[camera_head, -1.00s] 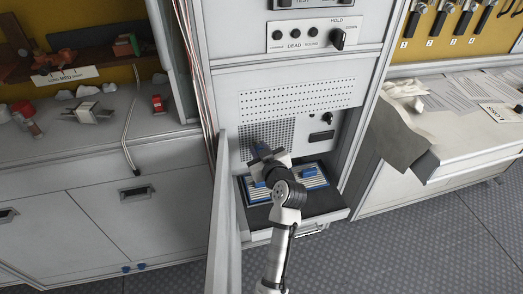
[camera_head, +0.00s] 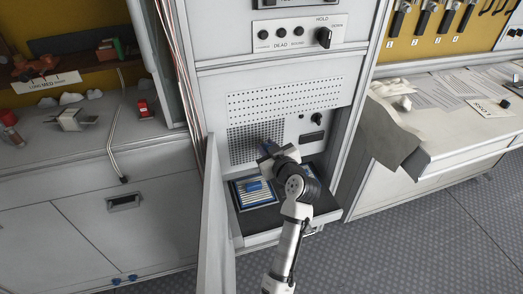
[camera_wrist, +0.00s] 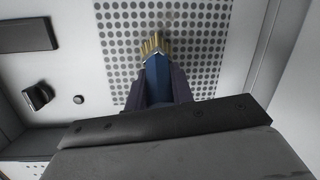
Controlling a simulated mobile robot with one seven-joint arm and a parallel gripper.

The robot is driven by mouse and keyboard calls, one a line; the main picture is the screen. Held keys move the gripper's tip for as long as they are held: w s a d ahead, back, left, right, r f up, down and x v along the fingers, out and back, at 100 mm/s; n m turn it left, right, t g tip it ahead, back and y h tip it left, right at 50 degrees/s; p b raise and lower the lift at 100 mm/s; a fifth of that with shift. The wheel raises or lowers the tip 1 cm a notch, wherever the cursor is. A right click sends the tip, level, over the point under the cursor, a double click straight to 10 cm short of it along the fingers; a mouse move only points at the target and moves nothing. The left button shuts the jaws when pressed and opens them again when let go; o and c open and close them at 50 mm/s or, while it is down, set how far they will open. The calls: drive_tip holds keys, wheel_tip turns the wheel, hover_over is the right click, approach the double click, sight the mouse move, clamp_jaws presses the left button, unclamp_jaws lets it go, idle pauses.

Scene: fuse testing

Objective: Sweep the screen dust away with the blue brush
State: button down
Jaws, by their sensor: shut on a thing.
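My gripper (camera_head: 268,152) is shut on the blue brush (camera_wrist: 157,80), whose handle lies between the dark fingers. The brush's tan bristles (camera_wrist: 152,46) point at the perforated screen (camera_wrist: 200,45) in the wrist view; I cannot tell if they touch it. In the head view the screen (camera_head: 243,146) is the dense grid of holes low on the cabinet's front panel, with my gripper in front of its right part. A faint brownish smudge shows on the screen past the bristles in the wrist view; I cannot tell for sure that it is dust.
A tray (camera_head: 238,201) with pale strips and a blue piece (camera_head: 254,185) lies on the shelf under the screen. An open door (camera_head: 214,215) stands left of it. A black knob (camera_wrist: 38,96) juts from the panel. A cloth (camera_head: 393,135) hangs off the right bench.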

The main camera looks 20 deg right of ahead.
drive_tip(key=shift+d+r, duration=0.9)
drive_tip(key=shift+d, duration=2.15)
drive_tip(key=a, duration=1.1)
drive_tip(key=shift+a, duration=0.3)
drive_tip(key=shift+f, duration=0.1)
drive_tip(key=f+v, duration=0.1)
drive_tip(key=v, duration=0.5)
drive_tip(key=shift+a, duration=0.25)
drive_tip(key=shift+s+f, duration=0.15)
drive_tip(key=shift+s, duration=0.1)
drive_tip(key=v, duration=0.1)
drive_tip(key=b+v, duration=0.1)
drive_tip(key=shift+s+a+f, duration=0.1)
drive_tip(key=shift+s+f, duration=0.05)
drive_tip(key=shift+s, duration=0.25)
